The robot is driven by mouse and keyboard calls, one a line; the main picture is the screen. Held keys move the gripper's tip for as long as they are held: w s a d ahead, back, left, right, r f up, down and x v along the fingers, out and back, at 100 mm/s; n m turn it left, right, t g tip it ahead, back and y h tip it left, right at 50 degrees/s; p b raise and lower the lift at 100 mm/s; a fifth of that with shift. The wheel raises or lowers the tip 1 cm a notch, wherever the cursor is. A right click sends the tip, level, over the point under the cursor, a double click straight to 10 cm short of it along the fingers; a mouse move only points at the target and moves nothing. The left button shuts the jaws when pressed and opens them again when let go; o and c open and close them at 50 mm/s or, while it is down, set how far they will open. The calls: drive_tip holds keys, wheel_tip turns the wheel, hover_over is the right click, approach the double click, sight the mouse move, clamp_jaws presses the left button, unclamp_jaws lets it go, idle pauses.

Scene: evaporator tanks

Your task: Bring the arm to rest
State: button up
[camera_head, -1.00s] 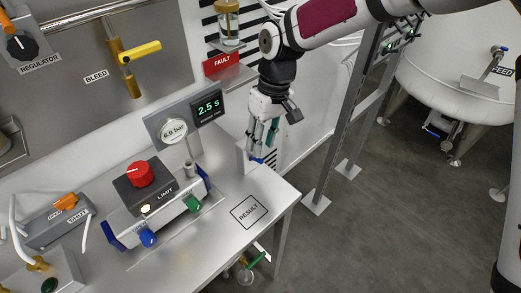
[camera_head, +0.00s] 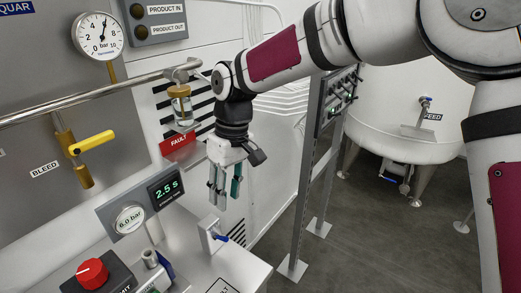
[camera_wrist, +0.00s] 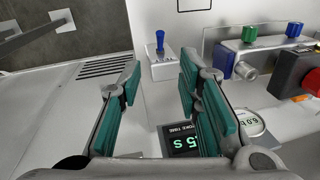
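My arm reaches from the upper right of the head view, bent at the wrist, with my gripper (camera_head: 224,205) hanging down above the bench. Its teal-padded fingers are apart in the wrist view (camera_wrist: 162,70), and nothing is between them. A small white box with a blue lever (camera_head: 219,238) stands below the fingertips, with a gap between. The same blue lever (camera_wrist: 160,42) shows beyond the fingers in the wrist view.
A display reading 2.5 s (camera_head: 166,188) and a 6.0 bar gauge (camera_head: 130,218) stand left of my gripper. A grey post frame (camera_head: 309,165) and white tank (camera_head: 400,110) stand right, over open floor.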

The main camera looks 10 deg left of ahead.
drive_tip(key=s+d+r+m+t, duration=0.1)
drive_tip(key=d+r+m, duration=0.15)
drive_tip(key=d, duration=0.45)
drive_tip(key=s+d+r+m+t+h, duration=0.1)
drive_tip(key=d+r, duration=0.3)
drive_tip(key=d, duration=0.3)
drive_tip(key=s+d+r+m+t, duration=0.1)
drive_tip(key=d+r+m, duration=0.1)
drive_tip(key=d+r, duration=0.35)
drive_tip(key=s+d+f+m+t, duration=0.1)
drive_tip(key=s+d+m+t, duration=0.2)
drive_tip(key=s+d+m, duration=0.4)
drive_tip(key=s+d, duration=0.7)
drive_tip(key=d, duration=0.4)
drive_tip(key=shift+f, duration=0.15)
